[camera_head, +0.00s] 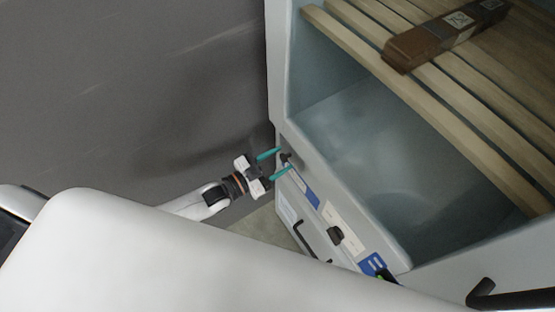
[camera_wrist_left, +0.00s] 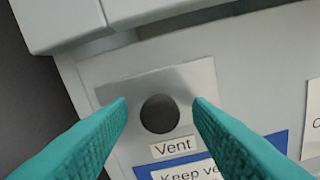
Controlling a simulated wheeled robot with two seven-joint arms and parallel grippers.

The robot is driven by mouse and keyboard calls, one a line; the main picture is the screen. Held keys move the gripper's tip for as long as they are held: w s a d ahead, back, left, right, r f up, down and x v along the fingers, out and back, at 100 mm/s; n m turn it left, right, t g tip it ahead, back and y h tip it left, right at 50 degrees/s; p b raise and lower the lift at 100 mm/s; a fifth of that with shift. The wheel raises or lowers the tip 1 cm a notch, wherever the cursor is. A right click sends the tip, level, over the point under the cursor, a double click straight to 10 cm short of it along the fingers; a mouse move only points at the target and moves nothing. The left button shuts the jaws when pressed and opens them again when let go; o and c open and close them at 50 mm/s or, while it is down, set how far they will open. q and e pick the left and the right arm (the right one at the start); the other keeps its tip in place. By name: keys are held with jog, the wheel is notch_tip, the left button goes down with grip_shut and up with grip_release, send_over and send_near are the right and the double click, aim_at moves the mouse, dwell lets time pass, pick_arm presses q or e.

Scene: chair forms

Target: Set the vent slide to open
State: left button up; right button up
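The vent slide is a round dark knob (camera_wrist_left: 160,113) on a silver plate, above a label reading "Vent", in the left wrist view. In the head view the knob (camera_head: 286,157) shows small and dark at the left end of the cabinet's front panel. My left gripper (camera_head: 284,159) is open, with its teal fingers pointing at the panel. In the left wrist view its fingertips (camera_wrist_left: 160,102) stand on either side of the knob with gaps on both sides. I cannot tell how deep they reach. My right gripper is not in view.
The pale cabinet (camera_head: 277,75) has an open compartment with wooden slats (camera_head: 455,118) and a brown block (camera_head: 440,38) lying on them. Another black knob (camera_head: 335,235) and a black handle (camera_head: 303,238) are on the front. A dark bar handle (camera_head: 515,299) shows at lower right.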

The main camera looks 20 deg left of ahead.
pick_arm(q)
grip_shut()
jog(key=s+d, duration=0.1)
jog(key=d, duration=0.1)
jog(key=s+d+p, duration=0.1)
jog(key=s+d, duration=0.1)
jog(key=s+d+p, duration=0.1)
jog(key=s+d, duration=0.1)
jog(key=shift+s+d, duration=0.15)
jog(key=shift+d, duration=0.25)
jog(key=shift+s+d, duration=0.15)
jog(key=shift+o, duration=0.4)
grip_release()
